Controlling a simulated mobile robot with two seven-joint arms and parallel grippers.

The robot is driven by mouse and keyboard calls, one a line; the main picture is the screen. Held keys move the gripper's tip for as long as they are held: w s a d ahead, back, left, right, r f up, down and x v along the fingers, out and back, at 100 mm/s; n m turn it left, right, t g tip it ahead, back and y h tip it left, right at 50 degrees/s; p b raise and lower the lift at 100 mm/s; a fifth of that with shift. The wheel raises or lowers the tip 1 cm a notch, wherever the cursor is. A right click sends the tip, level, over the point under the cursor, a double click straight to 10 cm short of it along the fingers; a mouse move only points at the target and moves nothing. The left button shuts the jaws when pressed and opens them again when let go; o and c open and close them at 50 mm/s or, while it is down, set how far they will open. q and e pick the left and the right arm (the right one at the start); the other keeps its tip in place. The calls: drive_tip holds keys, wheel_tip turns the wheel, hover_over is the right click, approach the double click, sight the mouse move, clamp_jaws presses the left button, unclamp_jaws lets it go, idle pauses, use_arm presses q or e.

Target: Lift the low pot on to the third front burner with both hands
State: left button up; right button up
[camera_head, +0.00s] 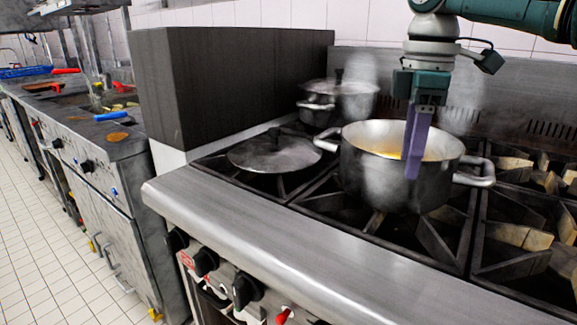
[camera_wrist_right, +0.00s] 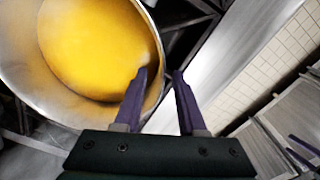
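The low pot (camera_head: 380,185) is a steel pot with two side handles and yellow-orange contents. It stands on a front burner, with a bare front burner (camera_head: 520,238) to its right. My right gripper (camera_head: 416,140) points down at the pot's near right rim. In the right wrist view my right gripper (camera_wrist_right: 161,72) is open, one finger over the inside of the pot (camera_wrist_right: 52,103) and one outside its rim. Contact with the rim cannot be told. Two spaced purple fingers of my left gripper (camera_wrist_right: 302,150) show at that view's lower right, away from the pot.
A shallow lidded pan (camera_head: 272,155) sits on the front burner to the left. A taller lidded pot (camera_head: 335,100) stands behind it. A dark tall panel (camera_head: 225,85) bounds the stove's left side. The steel front ledge (camera_head: 290,240) is clear.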

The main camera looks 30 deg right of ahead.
sight(405, 182)
wheel_tip(405, 182, down, 5)
drive_tip(key=shift+s+f, duration=0.1)
clamp_jaws()
idle(0.4)
idle(1.0)
